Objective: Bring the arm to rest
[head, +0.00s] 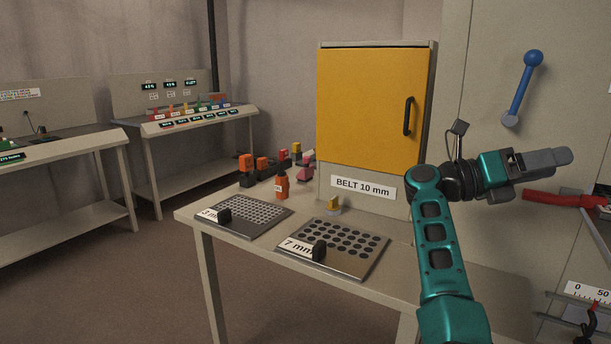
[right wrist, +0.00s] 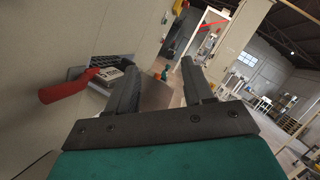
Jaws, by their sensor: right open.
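My right arm, teal and black, rises from the bottom right of the head view and bends at its elbow. Its gripper (head: 545,160) points right, in front of the grey cabinet, and holds nothing. In the right wrist view the two dark fingers of this gripper (right wrist: 160,90) stand apart with nothing between them. My left gripper does not show in either view.
A table (head: 385,290) bears two hole plates and several small orange, pink and yellow items. A yellow-doored box (head: 370,110) labelled BELT 10 mm stands behind. A blue lever (head: 523,88) and a red handle (head: 560,200) flank my right gripper. It also shows in the right wrist view (right wrist: 68,88).

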